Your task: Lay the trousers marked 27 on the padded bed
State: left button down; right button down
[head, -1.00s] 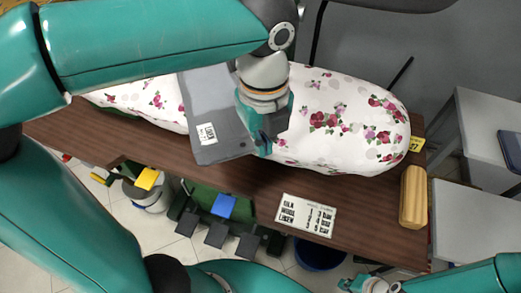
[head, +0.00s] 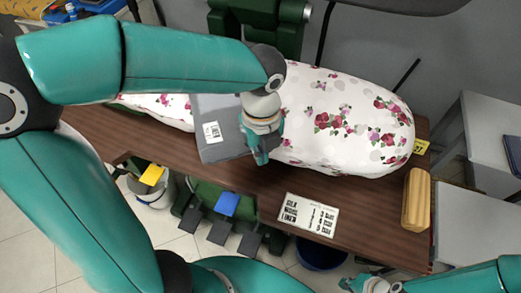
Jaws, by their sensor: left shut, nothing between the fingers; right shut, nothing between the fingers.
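The padded bed (head: 345,125) is a long white cushion with a rose print, lying on a brown table. A grey folded cloth (head: 222,140), which looks like the trousers, lies across the bed's middle, its near end at the bed's front edge. It bears a white label (head: 212,132); I cannot read a 27 on it. My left gripper (head: 261,155) is shut and empty, pointing down at the cloth's right edge; I cannot tell whether it touches. My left arm hides the cloth's far part. My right gripper (head: 368,284) is shut and empty at the bottom, below the table's front edge.
A white printed card (head: 309,215) and a wooden block (head: 416,200) lie on the brown table (head: 250,190). A yellow tag (head: 420,147) is at the bed's right end. Pedals (head: 228,205) and a bucket (head: 152,190) are below. Grey tables (head: 480,215) stand at the right.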

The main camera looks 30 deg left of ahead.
pick_arm(q)
jog(key=shift+w+a, duration=0.45)
jog(key=shift+a, duration=0.3)
jog(key=shift+w+a, duration=0.4)
jog(key=shift+a, duration=0.3)
jog(key=shift+d, duration=0.1)
jog(key=shift+s+d, duration=0.25)
jog(key=shift+d, duration=0.2)
notch_tip(320, 180, up, 10)
jog(key=s+d, duration=0.1)
jog(key=d, duration=0.1)
jog(key=shift+s+d+p, duration=0.2)
jog(key=shift+s+p, duration=0.1)
jog(key=shift+f, duration=0.1)
